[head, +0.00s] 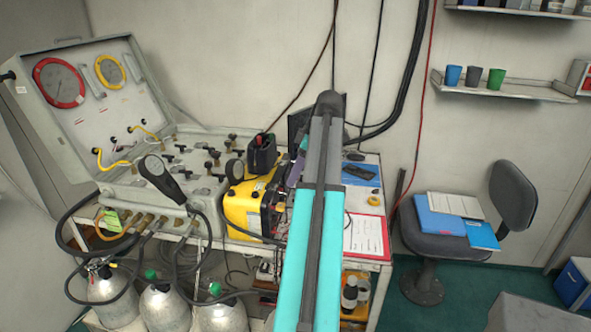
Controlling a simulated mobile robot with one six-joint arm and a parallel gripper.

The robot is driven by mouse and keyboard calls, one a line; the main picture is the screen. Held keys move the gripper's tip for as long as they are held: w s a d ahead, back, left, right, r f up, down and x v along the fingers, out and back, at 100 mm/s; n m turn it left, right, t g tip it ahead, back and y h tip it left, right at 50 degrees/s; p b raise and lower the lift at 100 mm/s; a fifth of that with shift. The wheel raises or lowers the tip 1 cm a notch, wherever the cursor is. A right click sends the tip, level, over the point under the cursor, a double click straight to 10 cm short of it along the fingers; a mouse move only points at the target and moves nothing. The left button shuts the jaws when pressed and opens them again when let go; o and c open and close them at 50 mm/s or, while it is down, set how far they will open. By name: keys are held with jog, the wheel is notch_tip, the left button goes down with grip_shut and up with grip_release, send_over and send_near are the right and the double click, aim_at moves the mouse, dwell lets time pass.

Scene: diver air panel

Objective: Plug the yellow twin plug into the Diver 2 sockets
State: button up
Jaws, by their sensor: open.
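I cannot make out a yellow twin plug for certain. A yellow box (247,206) with a dark face stands on the bench, partly behind my arm. It is too small and too covered to read any Diver 2 sockets or labels on it. Two short yellow leads show at the open grey case, an upper one (146,131) and a lower one (112,164); I cannot tell whether either ends in a twin plug. My arm runs up the middle of the head view, and my gripper does not show.
The grey air panel case (190,150) stands at the left with its lid open. Gas cylinders (165,308) stand below. A red-edged clipboard (365,236) lies right of my arm. An office chair (430,245) bears folders.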

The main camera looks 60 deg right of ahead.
aim_at(283, 206)
jog(key=shift+p+x, duration=1.85)
jog(key=shift+x, duration=4.5)
grip_shut()
jog(key=shift+s+d, duration=0.1)
jog(key=shift+s, duration=0.4)
jog(key=shift+s+d, duration=0.1)
jog(key=shift+s, duration=0.15)
jog(key=shift+s+d, duration=0.3)
jog(key=shift+s, duration=0.65)
jog(key=shift+a, duration=0.15)
